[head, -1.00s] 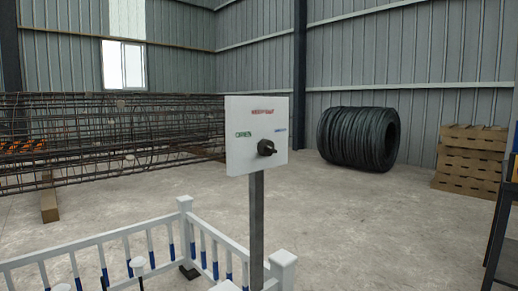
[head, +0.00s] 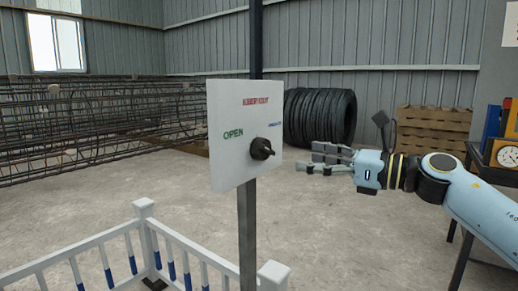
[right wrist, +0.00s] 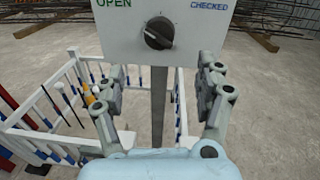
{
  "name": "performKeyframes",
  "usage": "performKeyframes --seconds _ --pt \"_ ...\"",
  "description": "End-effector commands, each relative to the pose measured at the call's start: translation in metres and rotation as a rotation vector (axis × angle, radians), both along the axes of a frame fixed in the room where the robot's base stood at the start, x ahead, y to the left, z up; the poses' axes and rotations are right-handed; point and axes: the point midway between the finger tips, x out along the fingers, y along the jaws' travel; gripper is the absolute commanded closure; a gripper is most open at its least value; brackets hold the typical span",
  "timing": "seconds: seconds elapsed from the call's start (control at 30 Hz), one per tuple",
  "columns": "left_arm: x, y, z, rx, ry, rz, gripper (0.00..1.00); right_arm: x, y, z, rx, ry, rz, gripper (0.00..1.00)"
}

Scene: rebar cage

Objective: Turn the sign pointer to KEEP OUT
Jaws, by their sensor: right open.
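The sign (head: 232,170) is a white board on a grey post (head: 247,235). It carries red KEEP OUT at the top, green OPEN at the left and blue CHECKED at the right. The black pointer knob (head: 262,149) sits low on the board; it also shows in the right wrist view (right wrist: 158,33). I cannot tell for sure which label it points to. My right gripper (head: 308,159) is open and empty, to the right of the knob and apart from it. In the right wrist view its fingers (right wrist: 157,75) straddle the post below the knob. My left gripper is out of view.
A white fence (head: 105,246) with blue bands stands around the post's foot. The rebar cage (head: 90,130) lies behind at left. A table with a gauge (head: 508,154) is at right.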

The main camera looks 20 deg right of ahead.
Motion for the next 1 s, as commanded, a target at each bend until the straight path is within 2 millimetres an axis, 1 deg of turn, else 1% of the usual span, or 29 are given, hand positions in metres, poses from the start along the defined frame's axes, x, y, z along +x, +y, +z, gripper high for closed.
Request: performKeyframes --seconds 0.03,0.1,0.2,0.4,0.53,0.7,0.97,1.0 --pt "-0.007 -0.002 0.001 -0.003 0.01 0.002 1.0 0.005 0.004 0.002 0.006 -0.004 0.0 0.29" --pt "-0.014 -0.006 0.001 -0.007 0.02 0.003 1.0 0.012 0.011 0.003 0.009 -0.004 0.0 0.29" --pt "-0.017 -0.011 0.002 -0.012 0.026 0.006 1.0 0.026 0.024 0.003 0.011 -0.003 0.0 0.29" --pt "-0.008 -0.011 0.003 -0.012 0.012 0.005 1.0 0.055 0.05 0.002 0.011 -0.001 0.001 0.29" --pt "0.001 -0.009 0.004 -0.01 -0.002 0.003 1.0 0.069 0.063 0.001 0.011 0.001 -0.001 0.29" --pt "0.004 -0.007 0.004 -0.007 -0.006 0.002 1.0 0.078 0.071 0.001 0.009 0.001 -0.001 0.29" --pt "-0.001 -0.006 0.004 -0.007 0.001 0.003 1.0 0.078 0.071 0.0 0.008 0.002 -0.001 0.29" --pt "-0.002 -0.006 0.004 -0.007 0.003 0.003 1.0 0.078 0.071 0.0 0.008 0.002 -0.001 0.33"
